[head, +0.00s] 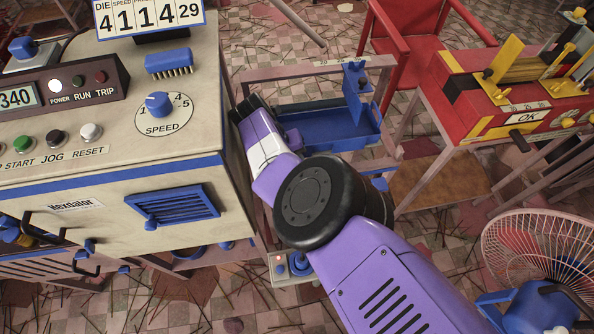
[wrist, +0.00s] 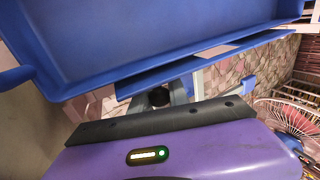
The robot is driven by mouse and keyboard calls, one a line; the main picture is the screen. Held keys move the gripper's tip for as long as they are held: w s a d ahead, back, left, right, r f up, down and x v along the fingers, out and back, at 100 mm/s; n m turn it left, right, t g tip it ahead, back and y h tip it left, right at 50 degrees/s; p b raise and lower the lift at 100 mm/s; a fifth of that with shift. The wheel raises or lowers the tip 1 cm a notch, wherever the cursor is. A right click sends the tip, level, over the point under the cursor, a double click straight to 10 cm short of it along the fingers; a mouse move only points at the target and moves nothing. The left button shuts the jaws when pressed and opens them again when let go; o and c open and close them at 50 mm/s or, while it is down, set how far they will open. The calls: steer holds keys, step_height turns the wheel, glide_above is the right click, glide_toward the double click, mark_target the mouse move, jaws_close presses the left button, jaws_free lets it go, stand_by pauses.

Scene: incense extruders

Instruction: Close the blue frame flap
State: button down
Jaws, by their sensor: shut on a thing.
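A long blue flap (wrist: 190,62) with a pale label runs below the blue tray (wrist: 150,50) in the wrist view. I take it for the frame flap; how far it is swung is not clear. In the head view, the blue tray (head: 335,132) sits in a pinkish frame (head: 300,72), right of the beige machine. My gripper (head: 243,108) is between the machine and the tray. Its purple hand fills the bottom of the wrist view. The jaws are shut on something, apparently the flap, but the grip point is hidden.
The beige machine (head: 105,195) with its control panel stands close at the left. A red machine (head: 520,95) on a table and a caged fan (head: 545,250) are at the right. Thin sticks litter the tiled floor (head: 455,245).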

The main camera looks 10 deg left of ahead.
steer(key=shift+b, duration=0.5)
steer(key=c, duration=1.3)
jaws_free()
steer(key=shift+r, duration=0.1)
step_height(320, 180, up, 20)
steer(key=p, duration=1.9)
